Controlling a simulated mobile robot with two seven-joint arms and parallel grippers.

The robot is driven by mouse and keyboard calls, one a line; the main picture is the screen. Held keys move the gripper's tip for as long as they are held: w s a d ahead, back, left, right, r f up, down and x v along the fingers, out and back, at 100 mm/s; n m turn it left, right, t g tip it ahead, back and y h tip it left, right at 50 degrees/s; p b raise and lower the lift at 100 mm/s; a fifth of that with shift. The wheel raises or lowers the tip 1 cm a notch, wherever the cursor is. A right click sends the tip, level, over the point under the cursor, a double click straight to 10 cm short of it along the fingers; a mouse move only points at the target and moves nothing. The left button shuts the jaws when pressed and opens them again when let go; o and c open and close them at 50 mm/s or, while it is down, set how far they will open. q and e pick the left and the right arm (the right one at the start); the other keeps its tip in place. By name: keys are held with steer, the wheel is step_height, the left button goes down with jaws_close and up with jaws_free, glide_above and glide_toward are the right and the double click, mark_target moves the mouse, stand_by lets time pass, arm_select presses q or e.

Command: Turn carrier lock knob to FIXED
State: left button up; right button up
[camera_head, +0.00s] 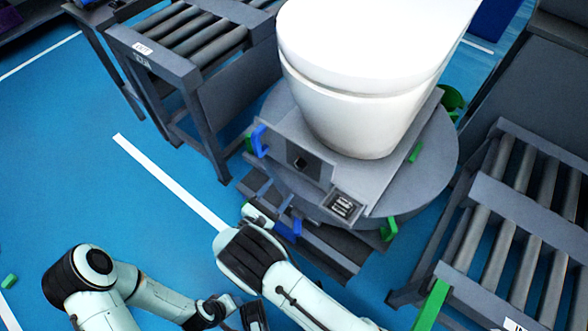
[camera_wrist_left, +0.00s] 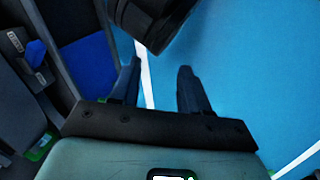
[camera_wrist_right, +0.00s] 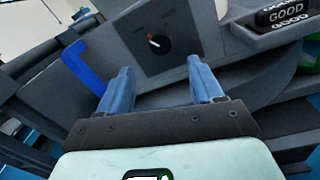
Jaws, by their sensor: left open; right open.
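The carrier lock knob (camera_head: 300,162) is a small dark knob on a black square plate, on the sloped grey front panel of the carrier (camera_head: 435,165). In the right wrist view the knob (camera_wrist_right: 155,42) shows an orange-white pointer slanting toward the upper left; no FIXED label is readable. My right gripper (camera_wrist_right: 161,78) is open and empty, with the knob beyond its fingers and apart from them. In the head view my right gripper (camera_head: 268,212) is below and left of the knob. My left gripper (camera_wrist_left: 160,78) is open and empty, above the blue floor and away from the carrier.
A white toilet (camera_head: 365,90) stands on the carrier. A blue handle (camera_head: 260,140) is left of the knob. A tray with a block marked GOOD (camera_wrist_right: 285,15) is to the right. Roller conveyors (camera_head: 190,40) stand at left and right (camera_head: 525,210).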

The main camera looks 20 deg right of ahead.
mark_target(298, 168)
arm_select(q)
steer(key=shift+w+a+f+t+b, duration=0.15)
steer(key=shift+w+a+f+b, duration=0.15)
steer(key=shift+w, duration=0.2)
steer(key=shift+w+a+f+t+b, duration=0.15)
steer(key=shift+w+f+b, duration=0.05)
steer(key=shift+w+f, duration=0.25)
arm_select(e)
steer(key=x, duration=0.9)
steer(key=shift+w+d+f, duration=0.1)
steer(key=shift+w+d, duration=0.15)
steer(key=shift+d, duration=0.05)
steer(key=c, duration=1.1)
